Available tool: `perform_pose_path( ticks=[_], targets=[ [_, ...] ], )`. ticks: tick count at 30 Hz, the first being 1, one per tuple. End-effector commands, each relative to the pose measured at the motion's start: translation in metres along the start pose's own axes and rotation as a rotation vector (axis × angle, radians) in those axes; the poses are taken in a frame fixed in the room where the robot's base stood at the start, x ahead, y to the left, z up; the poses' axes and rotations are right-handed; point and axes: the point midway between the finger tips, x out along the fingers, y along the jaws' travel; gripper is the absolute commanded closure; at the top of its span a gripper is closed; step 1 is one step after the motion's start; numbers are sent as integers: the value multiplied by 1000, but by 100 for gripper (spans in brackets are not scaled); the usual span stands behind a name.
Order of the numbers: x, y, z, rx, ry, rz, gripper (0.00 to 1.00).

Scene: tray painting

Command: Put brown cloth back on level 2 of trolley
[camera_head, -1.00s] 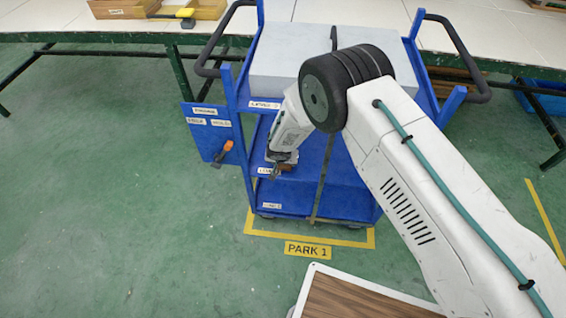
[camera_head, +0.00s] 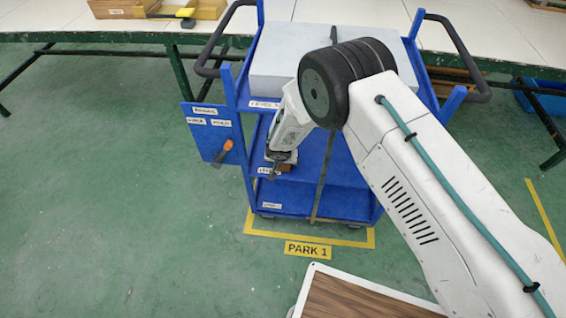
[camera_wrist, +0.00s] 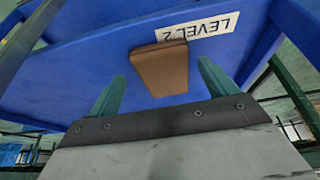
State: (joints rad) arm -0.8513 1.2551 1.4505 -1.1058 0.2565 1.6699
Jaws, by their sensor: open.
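The brown cloth (camera_wrist: 161,69) is a small folded brown block in the wrist view. It lies on the blue shelf (camera_wrist: 90,75) marked LEVEL 2 (camera_wrist: 197,35), close to that label. My gripper (camera_wrist: 159,80) is open, its two green fingers apart on either side of the cloth's near end, with gaps visible. In the head view my gripper (camera_head: 277,166) reaches into the front left of the blue trolley (camera_head: 250,130) at the middle shelf. A bit of brown shows beside it there, mostly hidden by the gripper.
A large pale grey block (camera_head: 285,60) sits on the trolley's top. A blue side panel with an orange-handled tool (camera_head: 223,150) hangs at its left. The trolley stands at the yellow PARK 1 marking (camera_head: 307,250). Green floor to the left is clear.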

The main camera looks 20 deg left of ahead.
Motion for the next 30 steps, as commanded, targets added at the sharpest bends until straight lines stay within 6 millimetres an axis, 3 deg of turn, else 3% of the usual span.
perform_pose_path(
  ticks=[6,13,18,30],
  targets=[
    [-50,-1,-1,0,2,-1,15],
    [-89,0,-1,-1,1,-1,15],
    [-100,0,0,-1,0,-1,15],
    [-104,2,-3,2,2,2,15]
  ],
)
